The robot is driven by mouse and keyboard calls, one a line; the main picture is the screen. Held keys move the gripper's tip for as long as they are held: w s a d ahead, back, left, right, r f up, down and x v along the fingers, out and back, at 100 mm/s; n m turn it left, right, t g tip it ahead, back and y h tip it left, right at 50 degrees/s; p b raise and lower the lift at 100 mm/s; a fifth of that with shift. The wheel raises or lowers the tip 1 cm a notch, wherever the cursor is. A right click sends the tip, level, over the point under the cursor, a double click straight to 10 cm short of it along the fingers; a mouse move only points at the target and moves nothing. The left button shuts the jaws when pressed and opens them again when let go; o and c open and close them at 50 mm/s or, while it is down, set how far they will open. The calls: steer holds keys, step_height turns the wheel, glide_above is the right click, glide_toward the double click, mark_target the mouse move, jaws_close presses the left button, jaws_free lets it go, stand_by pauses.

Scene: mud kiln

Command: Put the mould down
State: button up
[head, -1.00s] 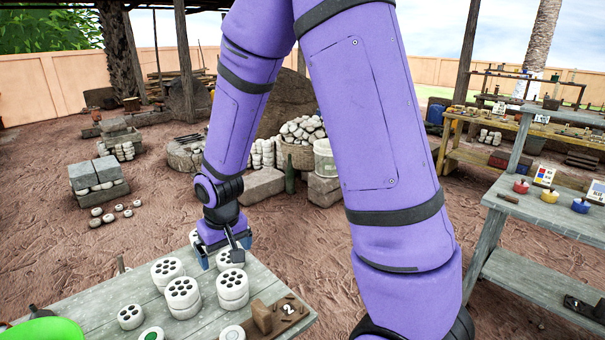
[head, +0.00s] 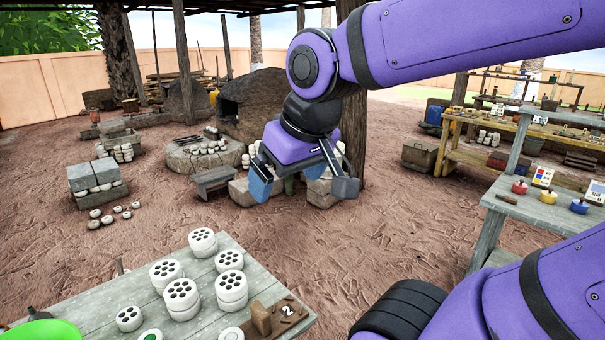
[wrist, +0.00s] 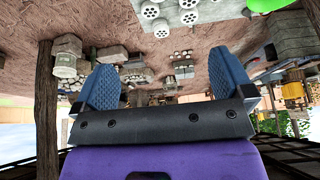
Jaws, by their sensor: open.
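My gripper (head: 303,184) is raised in the air beyond the table's far right edge, its jaws apart with nothing between them. In the wrist view its two blue fingers (wrist: 166,75) are spread wide and empty. The grey plank table (head: 105,293) at lower left holds several white round blocks with dark holes, some stacked. One stack (head: 202,242) stands near the far end, and another (head: 231,290) stands nearer. I cannot tell which thing, if any, is the mould.
A wooden board marked 2 (head: 288,311) with a brown block (head: 261,318) lies at the table's near right corner. A green bowl-like thing (head: 42,334) is at lower left. Shelves (head: 540,222) stand at right. Open dirt ground (head: 370,225) lies between.

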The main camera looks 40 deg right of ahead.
steer(key=s, duration=0.1)
steer(key=s+r, duration=0.1)
steer(key=s, duration=0.1)
steer(key=shift+d, duration=0.1)
